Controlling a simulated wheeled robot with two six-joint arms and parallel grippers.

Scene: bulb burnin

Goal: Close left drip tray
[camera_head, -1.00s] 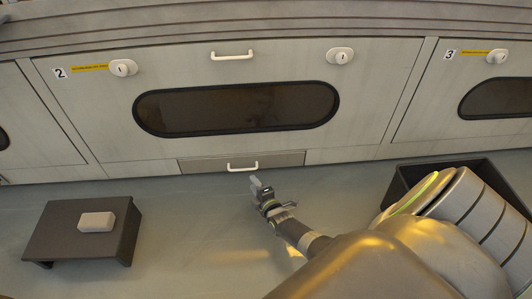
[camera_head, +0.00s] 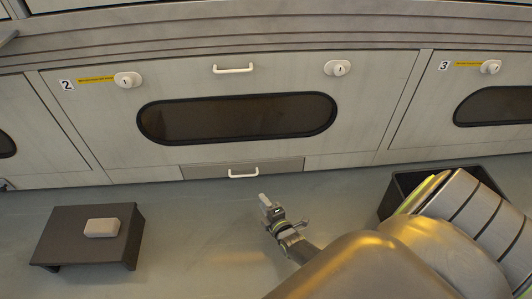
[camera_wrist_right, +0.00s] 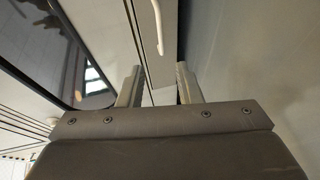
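The drip tray (camera_head: 205,173) is a low grey drawer front with a white bar handle (camera_head: 243,174), under the door (camera_head: 90,115) marked 2. Its front looks about level with the panels beside it, though a small gap would be hard to tell. My right gripper (camera_head: 266,203) is in front of the tray, to the right of and below the handle in the head view, apart from it. In the right wrist view the gripper (camera_wrist_right: 158,76) has its two fingers apart with nothing between them; the handle (camera_wrist_right: 158,28) shows beyond them. My left gripper is out of view.
A dark low stand (camera_head: 60,228) with a pale block (camera_head: 101,228) is on the floor at the left. A black open bin (camera_head: 402,185) stands at the right, partly behind my arm.

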